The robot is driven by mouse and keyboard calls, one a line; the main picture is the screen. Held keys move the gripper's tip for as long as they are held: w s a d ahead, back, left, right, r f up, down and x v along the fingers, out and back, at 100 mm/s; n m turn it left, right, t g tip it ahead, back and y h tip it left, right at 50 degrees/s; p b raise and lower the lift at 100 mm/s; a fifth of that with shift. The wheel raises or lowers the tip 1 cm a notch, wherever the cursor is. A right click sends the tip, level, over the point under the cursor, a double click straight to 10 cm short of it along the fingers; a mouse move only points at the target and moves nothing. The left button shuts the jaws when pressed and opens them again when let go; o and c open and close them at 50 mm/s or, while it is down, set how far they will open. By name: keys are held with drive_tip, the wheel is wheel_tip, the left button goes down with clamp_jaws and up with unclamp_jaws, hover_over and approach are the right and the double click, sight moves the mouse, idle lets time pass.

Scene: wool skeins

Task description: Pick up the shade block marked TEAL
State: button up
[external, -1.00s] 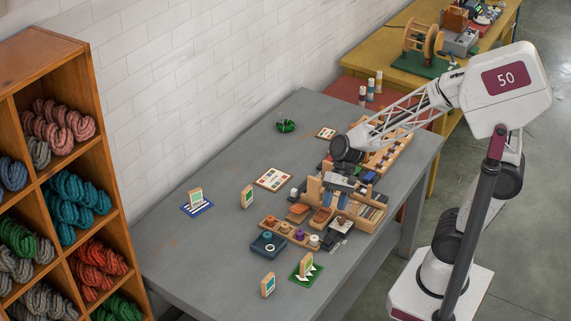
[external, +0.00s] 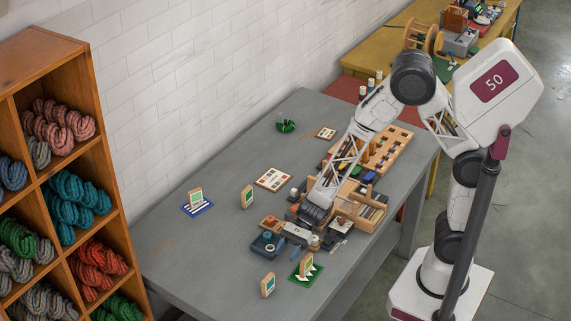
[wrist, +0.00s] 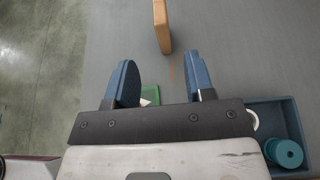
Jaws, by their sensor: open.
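Several upright wooden blocks with green or teal faces stand on the grey table; their markings are too small to read, so I cannot tell which is TEAL. One block (external: 267,285) stands bare at the front edge, another block (external: 306,265) on a green mat (external: 315,279). A third block (external: 247,196) stands mid-table, a fourth block (external: 195,198) on a blue striped mat (external: 187,211). My gripper (wrist: 161,73) is open and empty. In the wrist view a wooden block (wrist: 162,26) lies ahead between its fingers, face hidden.
A blue tray (wrist: 257,110) with a teal spool (wrist: 284,153) is right of the fingers in the wrist view. Wooden organisers (external: 371,222) crowd the table behind my gripper. A colour card (external: 273,179) and green yarn (external: 286,126) lie farther back. The left table is mostly clear.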

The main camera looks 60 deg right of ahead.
drive_tip(key=shift+a+f, duration=0.15)
drive_tip(key=shift+a, duration=0.05)
idle(0.3)
approach(262, 294)
drive_tip(key=shift+a+f, duration=0.6)
drive_tip(key=shift+a, duration=0.15)
drive_tip(key=shift+a, duration=0.1)
drive_tip(key=shift+x, duration=2.5)
clamp_jaws()
drive_tip(key=shift+r, duration=0.1)
drive_tip(key=shift+r, duration=4.9)
